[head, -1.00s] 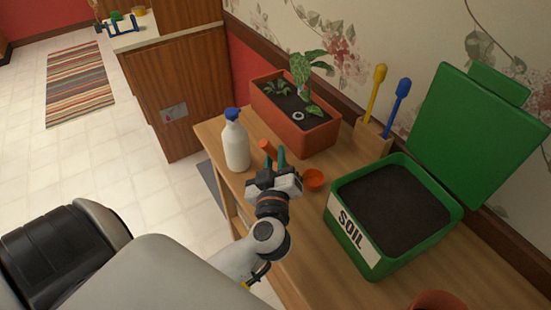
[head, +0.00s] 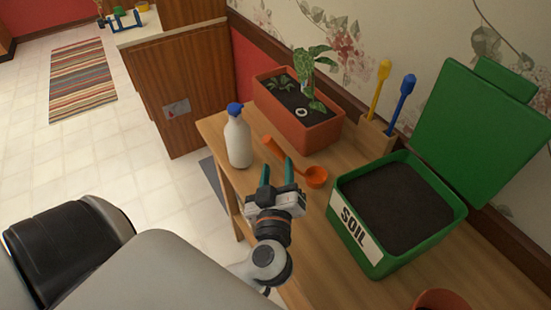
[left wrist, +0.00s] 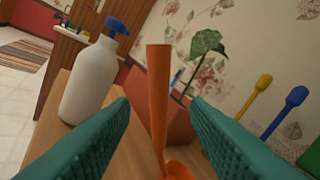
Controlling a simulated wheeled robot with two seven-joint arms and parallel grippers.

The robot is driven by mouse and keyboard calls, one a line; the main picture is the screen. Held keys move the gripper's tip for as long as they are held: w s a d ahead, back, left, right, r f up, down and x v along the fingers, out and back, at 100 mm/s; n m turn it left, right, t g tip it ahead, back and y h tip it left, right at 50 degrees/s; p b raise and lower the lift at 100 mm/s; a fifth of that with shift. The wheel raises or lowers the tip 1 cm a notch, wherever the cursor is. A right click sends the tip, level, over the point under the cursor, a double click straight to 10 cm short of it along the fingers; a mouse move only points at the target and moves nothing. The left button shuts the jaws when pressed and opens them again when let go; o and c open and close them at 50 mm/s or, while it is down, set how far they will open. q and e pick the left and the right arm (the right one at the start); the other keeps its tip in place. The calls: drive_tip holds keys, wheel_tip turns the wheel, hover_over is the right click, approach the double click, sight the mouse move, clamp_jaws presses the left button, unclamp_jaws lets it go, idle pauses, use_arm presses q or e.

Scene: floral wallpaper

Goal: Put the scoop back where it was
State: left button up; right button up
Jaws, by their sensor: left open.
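The orange scoop (head: 315,176) lies on the wooden table between the planter and the soil bin, its handle pointing toward the white bottle. In the left wrist view the scoop (left wrist: 158,95) shows between the two fingers, its handle upward in the picture and its bowl low, partly cut off. My left gripper (head: 276,172) is open and empty, with its teal fingers just in front of the scoop. The fingers also show at either side in the left wrist view (left wrist: 165,135). I cannot see my right gripper.
A white spray bottle (head: 238,143) with a blue top stands left of the scoop. A terracotta planter (head: 310,135) is behind it. The green soil bin (head: 355,240) with its lid raised is at right. A wooden holder (head: 376,138) with yellow and blue tools stands by the wall.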

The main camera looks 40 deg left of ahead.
use_arm(q)
drive_tip(key=v, duration=0.7)
drive_tip(key=shift+b, duration=0.4)
